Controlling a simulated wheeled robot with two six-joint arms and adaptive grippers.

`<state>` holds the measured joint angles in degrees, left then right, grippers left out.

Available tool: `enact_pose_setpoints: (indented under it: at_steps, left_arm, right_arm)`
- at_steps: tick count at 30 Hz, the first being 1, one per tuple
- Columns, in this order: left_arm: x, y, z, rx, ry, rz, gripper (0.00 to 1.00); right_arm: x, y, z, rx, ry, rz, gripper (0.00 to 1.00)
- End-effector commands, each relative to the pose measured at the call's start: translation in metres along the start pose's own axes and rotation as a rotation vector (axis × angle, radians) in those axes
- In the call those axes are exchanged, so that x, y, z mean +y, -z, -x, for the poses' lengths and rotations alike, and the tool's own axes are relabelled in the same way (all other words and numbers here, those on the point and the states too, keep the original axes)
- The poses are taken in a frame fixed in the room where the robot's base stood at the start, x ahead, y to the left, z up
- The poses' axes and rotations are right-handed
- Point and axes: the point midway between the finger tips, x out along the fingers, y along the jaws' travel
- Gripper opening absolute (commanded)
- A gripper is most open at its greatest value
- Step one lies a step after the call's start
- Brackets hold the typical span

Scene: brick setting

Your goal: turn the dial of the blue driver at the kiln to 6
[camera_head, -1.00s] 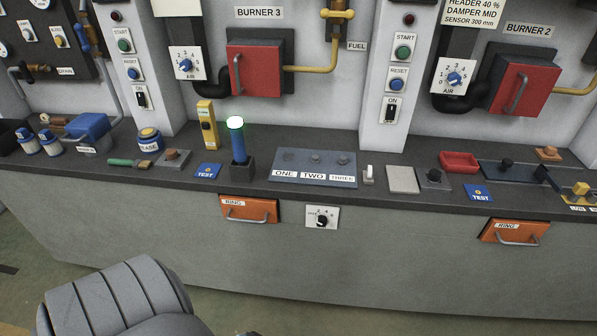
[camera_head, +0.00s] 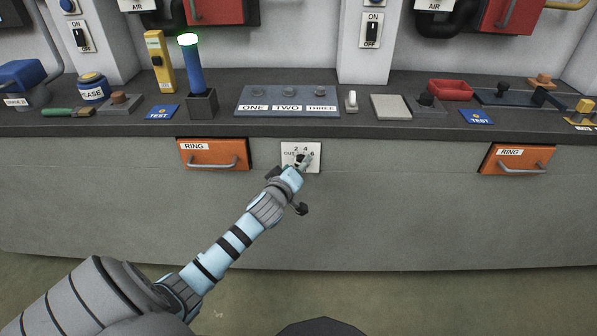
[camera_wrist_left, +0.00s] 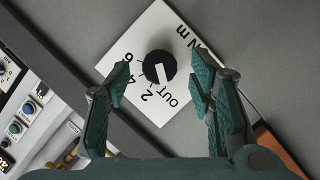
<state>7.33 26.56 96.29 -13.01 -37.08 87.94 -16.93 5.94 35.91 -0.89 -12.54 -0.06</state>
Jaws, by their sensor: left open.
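The blue driver (camera_head: 193,68) stands upright in a black holder (camera_head: 202,103) on the counter, its top glowing green. A white dial plate (camera_head: 288,151) is on the counter's front, below it and to its right. In the left wrist view, the plate (camera_wrist_left: 150,37) reads OUT, 2, 4, 6 and N m around a black knob (camera_wrist_left: 160,66). The knob's white mark points roughly between OUT and 2. My left gripper (camera_head: 290,172) is in front of the plate. In the left wrist view its open fingers (camera_wrist_left: 160,75) are on either side of the knob, with gaps. My right gripper is out of view.
Orange RING drawers with handles sit left (camera_head: 214,147) and right (camera_head: 515,152) of the dial plate. Above, the dark counter (camera_head: 240,129) overhangs the grey front and holds a ONE TWO THREE panel (camera_head: 287,97), a yellow device (camera_head: 158,60) and a red tray (camera_head: 450,84).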

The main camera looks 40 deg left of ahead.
Motion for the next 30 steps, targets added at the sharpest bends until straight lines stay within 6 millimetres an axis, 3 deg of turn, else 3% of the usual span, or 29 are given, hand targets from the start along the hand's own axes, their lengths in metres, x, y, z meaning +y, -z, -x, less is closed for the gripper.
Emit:
enact_pose_setpoints:
  at_steps: [4, 11, 20, 30]
  left_arm:
    - [0.0001, -0.0001, -0.0114, 0.0, 0.0, 0.001, 0.49]
    - [0.0007, 0.0003, -0.0119, 0.0, 0.0, 0.0, 0.49]
    - [0.0006, 0.0002, -0.0117, 0.0, 0.0, 0.0, 0.01]
    - [0.002, 0.0013, -0.0112, -0.001, 0.016, -0.037, 0.01]
  right_arm:
    - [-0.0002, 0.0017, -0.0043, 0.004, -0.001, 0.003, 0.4]
    - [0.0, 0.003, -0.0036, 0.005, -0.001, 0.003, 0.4]
    - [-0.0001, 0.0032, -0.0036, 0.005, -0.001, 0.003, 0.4]
    - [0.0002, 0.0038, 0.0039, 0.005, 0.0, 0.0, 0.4]
